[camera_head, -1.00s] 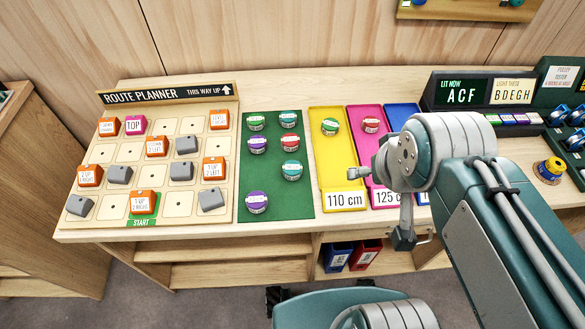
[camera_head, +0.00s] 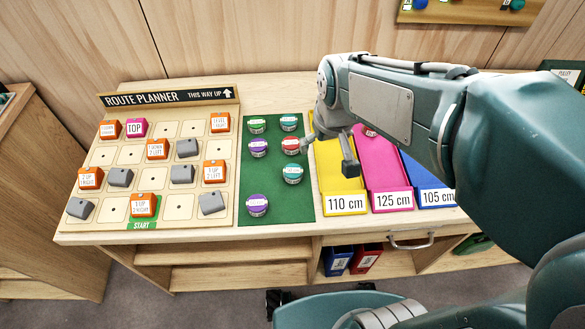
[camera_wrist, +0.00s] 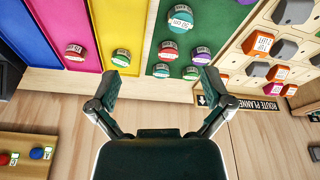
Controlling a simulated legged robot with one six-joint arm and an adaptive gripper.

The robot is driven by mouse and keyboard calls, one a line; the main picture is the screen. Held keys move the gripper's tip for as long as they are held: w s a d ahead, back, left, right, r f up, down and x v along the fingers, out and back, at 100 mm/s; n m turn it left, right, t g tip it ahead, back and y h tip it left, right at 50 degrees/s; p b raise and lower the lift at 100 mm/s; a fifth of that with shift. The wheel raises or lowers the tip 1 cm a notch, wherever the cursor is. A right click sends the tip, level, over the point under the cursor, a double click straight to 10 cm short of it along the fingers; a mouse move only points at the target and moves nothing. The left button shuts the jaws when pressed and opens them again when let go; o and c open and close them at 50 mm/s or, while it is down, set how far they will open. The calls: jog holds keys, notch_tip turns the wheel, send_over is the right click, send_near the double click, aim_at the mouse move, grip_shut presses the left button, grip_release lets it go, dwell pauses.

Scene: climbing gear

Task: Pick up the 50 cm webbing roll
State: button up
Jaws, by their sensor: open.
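The 50 cm webbing roll is a teal roll (camera_wrist: 180,18) with a white label, near the top of the wrist view. It appears to be the lower right teal roll (camera_head: 292,172) on the green mat (camera_head: 275,192) in the head view.
Other rolls sit close by on the mat, including a red one (camera_head: 291,145) and a purple one (camera_head: 257,203). Pink (camera_head: 385,180) and blue (camera_head: 430,183) trays lie right of the yellow one. The route planner board (camera_head: 150,212) with its blocks lies left.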

jog(key=n+g, duration=0.1)
jog(key=g, duration=0.1)
send_near(293, 170)
jog(key=shift+n, duration=0.3)
jog(key=f, duration=1)
jog(key=shift+w+a+f, duration=0.15)
jog(key=shift+w+a, duration=0.15)
jog(key=c, duration=1.1)
